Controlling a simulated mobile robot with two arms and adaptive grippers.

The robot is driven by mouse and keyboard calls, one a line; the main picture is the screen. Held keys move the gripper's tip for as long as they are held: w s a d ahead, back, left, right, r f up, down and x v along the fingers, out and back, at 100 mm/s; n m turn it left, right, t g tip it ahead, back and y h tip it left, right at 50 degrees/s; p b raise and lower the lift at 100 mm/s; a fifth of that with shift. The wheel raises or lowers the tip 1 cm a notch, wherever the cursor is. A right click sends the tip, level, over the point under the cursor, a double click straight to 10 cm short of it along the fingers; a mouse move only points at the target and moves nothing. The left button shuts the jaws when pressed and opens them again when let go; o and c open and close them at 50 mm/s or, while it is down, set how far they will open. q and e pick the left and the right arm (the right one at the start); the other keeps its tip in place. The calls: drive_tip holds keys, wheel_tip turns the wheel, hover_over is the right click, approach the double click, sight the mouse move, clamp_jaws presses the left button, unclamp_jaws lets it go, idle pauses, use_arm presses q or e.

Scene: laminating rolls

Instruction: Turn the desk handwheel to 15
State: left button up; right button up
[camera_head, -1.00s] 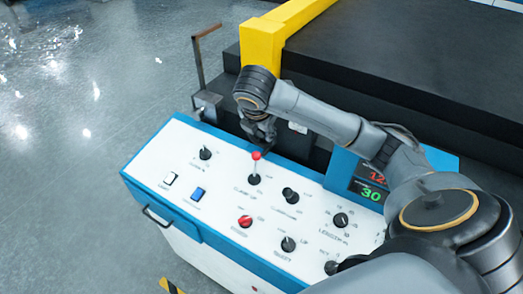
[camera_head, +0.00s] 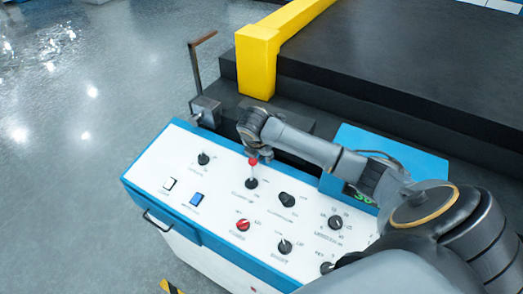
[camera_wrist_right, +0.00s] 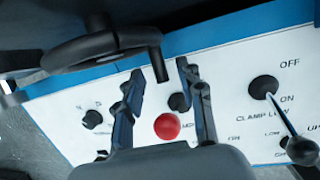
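A dark handwheel (camera_wrist_right: 85,50) with a short peg handle (camera_wrist_right: 154,66) shows at the top left of the right wrist view, by the desk's blue far edge. I cannot make the wheel out in the head view, where my right arm covers that area. My right gripper (camera_wrist_right: 160,72) is open, its two fingers apart, with the peg close to the fingertips; I cannot tell whether they touch. In the head view the right gripper (camera_head: 262,152) hangs over the desk's (camera_head: 150,165) far edge. A display with a green readout (camera_head: 364,198) is mostly hidden by my arm. My left gripper is not in view.
A red-knobbed lever (camera_head: 253,161) stands close to the right gripper; its red ball (camera_wrist_right: 167,126) shows below the fingers. Several knobs and switches cover the panel. A crank (camera_head: 197,70), a yellow post (camera_head: 257,62) and a dark machine bed (camera_head: 400,60) lie behind.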

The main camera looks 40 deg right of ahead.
drive_tip(key=shift+w+f, duration=0.1)
drive_tip(key=shift+f, duration=0.2)
clamp_jaws()
